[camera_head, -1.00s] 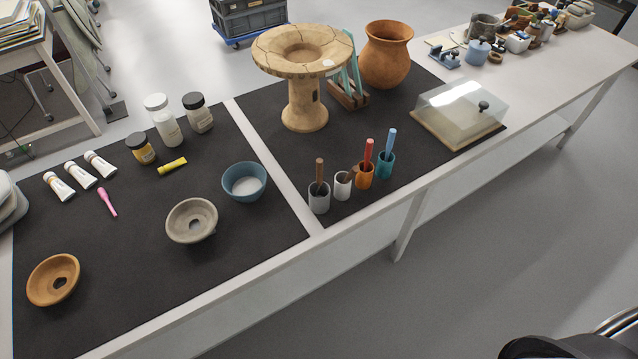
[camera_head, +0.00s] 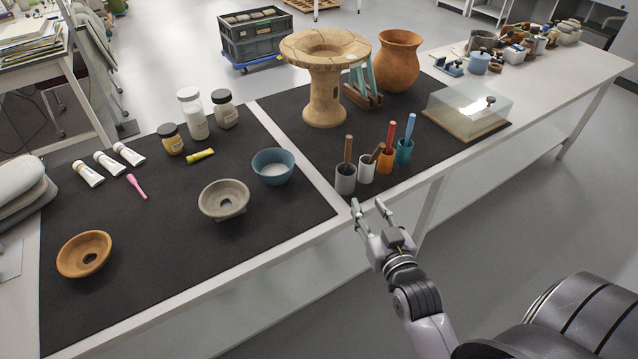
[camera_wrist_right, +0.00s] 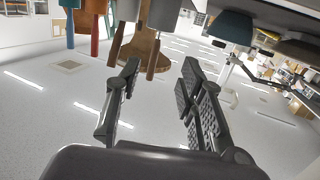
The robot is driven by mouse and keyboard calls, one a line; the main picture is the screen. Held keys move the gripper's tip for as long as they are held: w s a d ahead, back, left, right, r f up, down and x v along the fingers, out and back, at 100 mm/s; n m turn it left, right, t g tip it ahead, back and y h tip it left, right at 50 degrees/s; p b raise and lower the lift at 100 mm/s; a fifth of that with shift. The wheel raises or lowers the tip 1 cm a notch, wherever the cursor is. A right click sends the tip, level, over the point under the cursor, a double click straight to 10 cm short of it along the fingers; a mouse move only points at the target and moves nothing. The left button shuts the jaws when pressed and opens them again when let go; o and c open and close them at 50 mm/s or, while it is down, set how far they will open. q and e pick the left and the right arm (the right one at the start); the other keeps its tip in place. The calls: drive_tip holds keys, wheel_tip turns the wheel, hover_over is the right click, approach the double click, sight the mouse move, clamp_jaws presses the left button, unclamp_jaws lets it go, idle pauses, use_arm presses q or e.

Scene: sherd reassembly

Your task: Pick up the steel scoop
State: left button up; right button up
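Several small cups stand in a row with handled tools in them: a grey cup (camera_head: 345,181) with a brown handle (camera_head: 348,149), a white cup (camera_head: 366,171) with a short dark brown handle (camera_head: 377,152), an orange cup (camera_head: 386,161) with a red handle (camera_head: 391,131), and a teal cup (camera_head: 404,153) with a blue handle (camera_head: 412,125). The cups hide the tool heads, so I cannot tell which is the steel scoop. My right gripper (camera_head: 367,204) is open and empty, just in front of the grey and white cups. The right wrist view shows its spread fingers (camera_wrist_right: 158,88). My left gripper is not in view.
A blue bowl (camera_head: 273,167) and a grey bowl (camera_head: 223,201) lie left of the cups. A cracked pedestal vessel (camera_head: 323,95) stands behind them. A clear-lidded box (camera_head: 467,110) is to the right. The table's white front edge (camera_head: 285,251) runs below the cups.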

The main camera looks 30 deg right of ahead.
wheel_tip(320, 180, up, 5)
drive_tip(key=t, duration=0.1)
approach(349, 147)
drive_tip(key=shift+h, duration=0.3)
drive_tip(key=x, duration=0.2)
drive_tip(key=p+x, duration=0.1)
drive_tip(key=x, duration=0.1)
drive_tip(key=shift+w+a, duration=0.15)
drive_tip(key=shift+w, duration=0.25)
drive_tip(key=shift+x, duration=0.9)
drive_tip(key=x, duration=0.4)
drive_tip(key=shift+w+f+p, duration=0.1)
drive_tip(key=shift+w+p, duration=0.05)
drive_tip(key=shift+p, duration=0.15)
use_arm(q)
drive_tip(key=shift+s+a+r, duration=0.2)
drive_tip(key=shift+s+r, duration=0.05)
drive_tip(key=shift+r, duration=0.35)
use_arm(e)
clamp_jaws()
